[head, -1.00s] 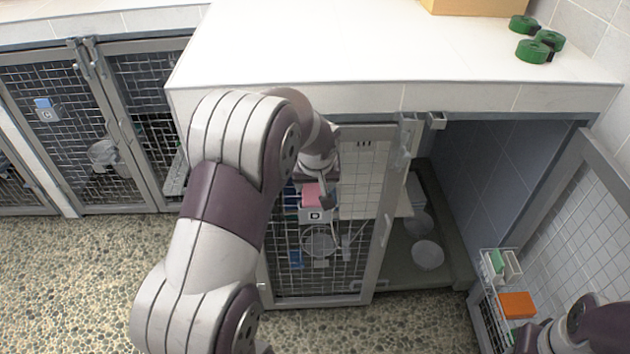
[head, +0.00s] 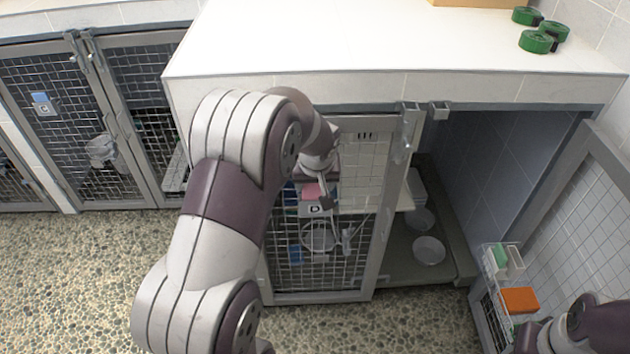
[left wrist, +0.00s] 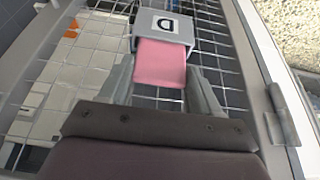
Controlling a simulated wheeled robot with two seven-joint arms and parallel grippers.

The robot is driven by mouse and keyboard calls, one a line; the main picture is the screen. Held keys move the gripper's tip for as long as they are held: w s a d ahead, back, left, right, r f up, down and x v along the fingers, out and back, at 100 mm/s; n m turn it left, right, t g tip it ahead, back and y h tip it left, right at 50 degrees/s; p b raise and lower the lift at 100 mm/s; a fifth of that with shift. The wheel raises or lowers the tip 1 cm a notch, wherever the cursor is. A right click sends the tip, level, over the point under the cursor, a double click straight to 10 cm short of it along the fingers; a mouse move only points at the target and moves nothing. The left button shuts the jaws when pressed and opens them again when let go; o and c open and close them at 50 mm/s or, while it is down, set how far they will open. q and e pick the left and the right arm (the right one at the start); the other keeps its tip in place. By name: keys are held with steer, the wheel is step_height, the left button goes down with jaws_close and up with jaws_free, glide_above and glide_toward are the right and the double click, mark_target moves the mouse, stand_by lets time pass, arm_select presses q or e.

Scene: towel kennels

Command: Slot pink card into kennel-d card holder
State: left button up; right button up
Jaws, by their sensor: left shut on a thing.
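The pink card (head: 311,190) is at the grey card holder marked D (head: 315,208) on the mesh door of the kennel in the middle. The left wrist view shows the pink card (left wrist: 160,64) between my left gripper's two fingers (left wrist: 162,88), with its far end meeting the holder (left wrist: 163,26). How deep the card sits in the holder is hidden. In the head view my left gripper (head: 326,192) is at the upper part of the door, shut on the card. My right gripper is out of view; only part of my right arm shows at the lower right.
The white counter (head: 390,50) overhangs the door. An open kennel with metal bowls (head: 428,250) lies to its right. A wire basket (head: 492,300) with an orange box (head: 519,301) hangs on the right door. Pebbled floor (head: 80,280) is clear at left.

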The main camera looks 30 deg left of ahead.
arm_select(q)
steer(key=shift+f+b, duration=0.3)
steer(key=shift+f, duration=0.15)
steer(key=o, duration=1.1)
steer(key=p+v, duration=0.3)
steer(key=v, duration=0.9)
steer(key=shift+r, duration=0.4)
steer(key=shift+d, duration=0.1)
